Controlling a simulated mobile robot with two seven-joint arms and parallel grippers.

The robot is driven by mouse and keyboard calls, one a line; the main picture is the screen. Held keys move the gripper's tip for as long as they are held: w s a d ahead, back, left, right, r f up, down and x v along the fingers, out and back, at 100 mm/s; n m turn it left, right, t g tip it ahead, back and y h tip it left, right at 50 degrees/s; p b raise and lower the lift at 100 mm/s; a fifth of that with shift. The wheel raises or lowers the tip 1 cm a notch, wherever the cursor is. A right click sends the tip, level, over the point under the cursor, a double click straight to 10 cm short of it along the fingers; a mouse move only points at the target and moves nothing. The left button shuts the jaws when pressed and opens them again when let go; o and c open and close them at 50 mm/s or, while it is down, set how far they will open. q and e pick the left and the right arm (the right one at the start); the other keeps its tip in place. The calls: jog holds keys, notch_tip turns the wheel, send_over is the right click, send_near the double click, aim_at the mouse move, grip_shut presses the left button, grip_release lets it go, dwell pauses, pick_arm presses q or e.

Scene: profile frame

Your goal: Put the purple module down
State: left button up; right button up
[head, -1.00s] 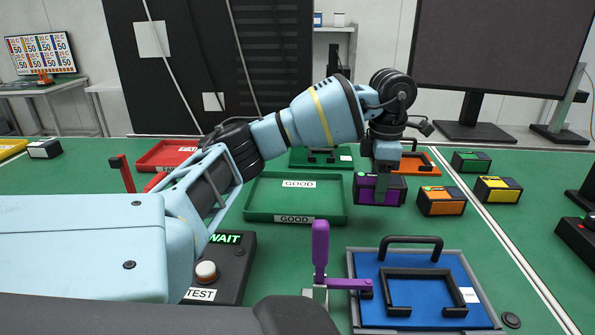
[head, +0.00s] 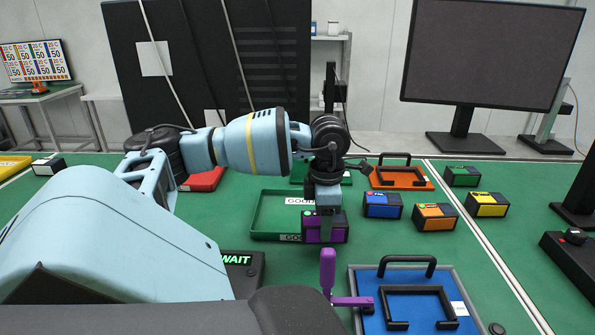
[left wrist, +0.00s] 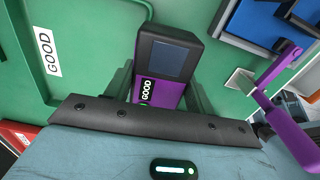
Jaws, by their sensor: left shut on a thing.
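My left gripper (head: 326,226) is shut on the purple module (head: 340,232), a dark box with purple parts. In the head view it overlaps the right edge of the green GOOD tray (head: 262,226). In the left wrist view the module (left wrist: 170,57) shows its small screen and a GOOD label between the fingers. The tray (left wrist: 25,95) lies to its left there. I cannot tell how high the module is above the table. My right gripper is not in view.
A blue fixture (head: 368,290) with black handles and a purple lever clamp (head: 328,272) stand close in front. Blue (head: 382,212), orange (head: 434,224) and yellow (head: 487,211) modules stand to the right. A WAIT test box (head: 246,268) is partly hidden by my arm.

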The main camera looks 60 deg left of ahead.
aim_at(314, 227)
pick_arm(q)
jog(key=s, duration=0.2)
jog(key=s+d+r+p, duration=0.1)
jog(key=shift+s+d+m, duration=0.4)
jog(key=shift+s+d, duration=0.05)
jog(key=shift+d, duration=0.2)
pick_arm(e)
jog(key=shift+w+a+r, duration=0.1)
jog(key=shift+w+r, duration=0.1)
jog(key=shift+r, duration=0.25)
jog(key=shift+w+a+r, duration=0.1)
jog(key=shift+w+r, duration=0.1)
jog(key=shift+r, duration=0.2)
pick_arm(q)
jog(key=shift+w+a, duration=0.25)
jog(key=w+a, duration=0.3)
jog(key=a, duration=0.1)
jog(key=w+a+f, duration=0.1)
jog(key=w+a, duration=0.2)
jog(key=a, duration=0.1)
jog(key=w+a, duration=0.2)
jog(key=a, duration=0.2)
jog(key=shift+w+f+p, duration=0.2)
jog(key=shift+w+p, duration=0.2)
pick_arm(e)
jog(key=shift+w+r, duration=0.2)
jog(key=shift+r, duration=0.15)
pick_arm(q)
jog(key=shift+w, duration=0.1)
